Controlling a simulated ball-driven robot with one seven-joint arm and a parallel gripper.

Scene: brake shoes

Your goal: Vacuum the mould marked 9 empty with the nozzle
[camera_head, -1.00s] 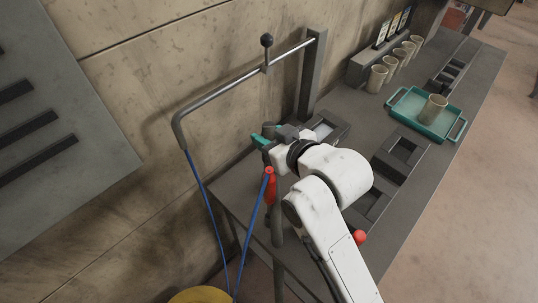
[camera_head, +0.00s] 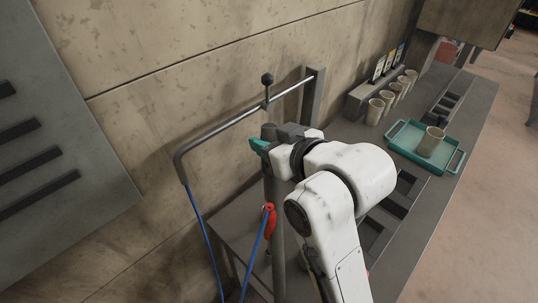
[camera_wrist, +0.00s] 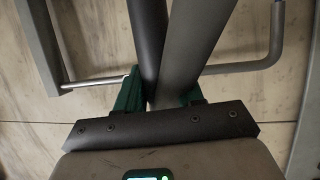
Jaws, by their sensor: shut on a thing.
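My gripper (camera_head: 258,146) has green fingertips, raised at the left end of the bench. In the wrist view, its green fingers (camera_wrist: 158,98) are shut on a dark tube (camera_wrist: 148,40), which looks like the nozzle. A paler grey tube (camera_wrist: 200,45) runs close beside it; whether they join is hidden. In the head view, a grey upright tube (camera_head: 277,255) shows below the gripper. Dark moulds with rectangular recesses (camera_head: 399,194) sit on the bench, partly behind my arm. No number is readable, so I cannot tell which is marked 9.
A grey boom (camera_head: 225,125) with a black knob is by the wall, a blue hose (camera_head: 204,235) hanging from it. A red fitting (camera_head: 268,216) hangs near the upright tube. A teal tray (camera_head: 398,143) holds a cup (camera_head: 430,141); several cups stand behind on the bench (camera_head: 470,115).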

